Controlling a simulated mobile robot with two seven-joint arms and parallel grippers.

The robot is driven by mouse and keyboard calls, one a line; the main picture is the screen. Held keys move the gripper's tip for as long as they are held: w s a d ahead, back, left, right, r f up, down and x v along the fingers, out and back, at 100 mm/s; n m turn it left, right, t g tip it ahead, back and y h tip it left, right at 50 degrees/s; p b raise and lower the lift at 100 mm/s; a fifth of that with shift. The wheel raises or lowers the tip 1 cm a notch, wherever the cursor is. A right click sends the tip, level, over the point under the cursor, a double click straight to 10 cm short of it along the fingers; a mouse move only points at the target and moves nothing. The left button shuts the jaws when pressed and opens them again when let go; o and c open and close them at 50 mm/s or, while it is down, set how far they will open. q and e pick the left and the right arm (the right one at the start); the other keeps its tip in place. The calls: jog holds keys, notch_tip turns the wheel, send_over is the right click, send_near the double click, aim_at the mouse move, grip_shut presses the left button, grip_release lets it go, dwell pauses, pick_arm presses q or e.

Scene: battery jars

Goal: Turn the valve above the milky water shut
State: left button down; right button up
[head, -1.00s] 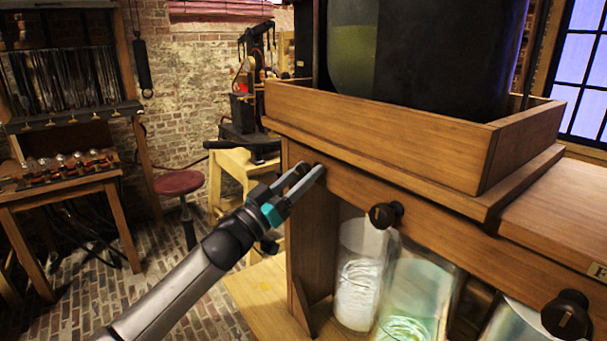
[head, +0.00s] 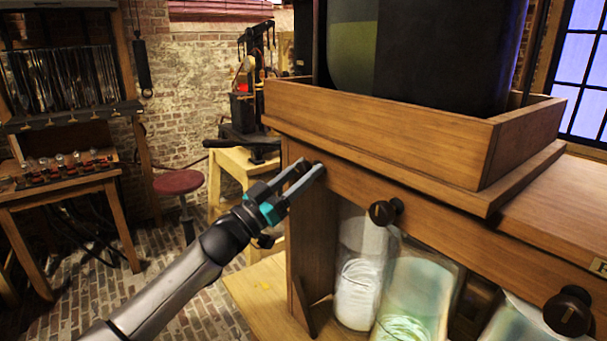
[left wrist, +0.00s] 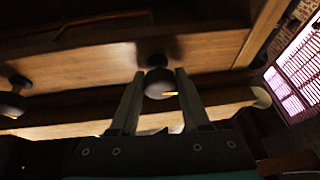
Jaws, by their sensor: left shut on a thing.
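Dark round valve knobs sit along the wooden rail (head: 450,240): a middle one (head: 385,213), a right one (head: 567,311), and a left one mostly hidden by my fingertips. My left gripper (head: 316,169) is shut on that left knob. In the left wrist view, the knob (left wrist: 159,82) with a small yellow mark sits between the fingertips. Below the rail stand glass jars. The left jar (head: 358,275) looks whitish and cloudy low down. The middle jar (head: 412,295) is pale green, with a coiled shape. The right jar (head: 515,325) is partly cut off. My right gripper is out of view.
A large dark tank (head: 440,55) stands in a wooden tray (head: 380,130) above the rail. A second knob (left wrist: 12,103) shows at the left wrist view's edge. A red stool (head: 179,182) and a workbench (head: 60,190) stand back left, with open brick floor between.

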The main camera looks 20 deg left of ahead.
pick_arm(q)
jog(key=m+g+h, duration=0.1)
jog(key=m, duration=0.2)
jog(key=m+g+h+b, duration=0.1)
jog(key=m+h, duration=0.1)
jog(key=m, duration=0.1)
jog(key=shift+a+m+b, duration=0.1)
jog(key=shift+m+b, duration=0.2)
jog(key=shift+m, duration=0.1)
jog(key=m+g, duration=0.1)
jog(key=m, duration=0.2)
jog(key=m+g+h+b, duration=0.1)
jog(key=m+g, duration=0.1)
jog(key=m, duration=0.1)
jog(key=shift+w+h, duration=0.1)
jog(key=shift+h, duration=0.2)
jog(key=m+g, duration=0.1)
jog(key=m, duration=0.1)
jog(key=m+g+b, duration=0.1)
jog(key=m, duration=0.2)
jog(key=shift+r+g, duration=0.1)
jog(key=shift+g, duration=0.2)
jog(key=shift+m+g, duration=0.8)
jog(key=shift+m, duration=1.4)
jog(key=shift+c, duration=1.9)
grip_release()
jog(key=shift+r, duration=0.1)
